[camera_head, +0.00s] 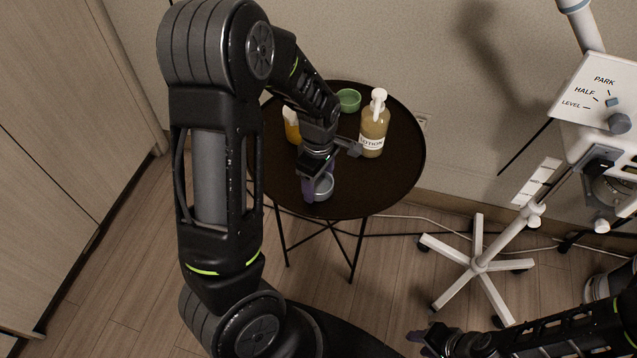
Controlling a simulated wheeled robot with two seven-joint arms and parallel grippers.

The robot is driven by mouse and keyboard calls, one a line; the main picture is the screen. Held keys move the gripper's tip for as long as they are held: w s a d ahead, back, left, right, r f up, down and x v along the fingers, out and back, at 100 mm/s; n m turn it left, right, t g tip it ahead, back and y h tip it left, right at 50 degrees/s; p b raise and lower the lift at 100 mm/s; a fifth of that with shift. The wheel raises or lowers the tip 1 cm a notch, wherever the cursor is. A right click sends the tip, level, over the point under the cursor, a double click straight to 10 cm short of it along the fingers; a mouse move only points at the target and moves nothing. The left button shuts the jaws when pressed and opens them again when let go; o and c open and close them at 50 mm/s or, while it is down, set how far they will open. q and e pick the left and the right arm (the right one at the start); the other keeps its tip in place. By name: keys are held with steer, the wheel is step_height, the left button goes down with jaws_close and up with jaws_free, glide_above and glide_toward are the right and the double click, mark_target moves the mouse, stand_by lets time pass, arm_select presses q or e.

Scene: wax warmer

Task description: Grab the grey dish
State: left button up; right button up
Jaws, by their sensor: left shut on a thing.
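The grey dish (324,186) is a small round dish near the front part of the dark round table (390,188). My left gripper (317,184) reaches down from above the table and is shut on the dish, with a purple finger showing at its left side. The arm hides part of the grip, and I cannot tell whether the dish still touches the table. My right gripper (425,343) is low at the bottom right, away from the table. Its fingers are small and partly cut off, so their opening is unclear.
A lotion bottle (373,130) with a white pump, a green bowl (348,100) and an orange bottle (292,128) stand on the table close to my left arm. A white wheeled stand (480,264) with a control box (597,95) is at the right.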

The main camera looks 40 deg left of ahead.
mark_target(319, 188)
arm_select(q)
step_height(319, 188, up, 10)
steer(key=p, duration=0.1)
steer(key=shift+f, duration=0.25)
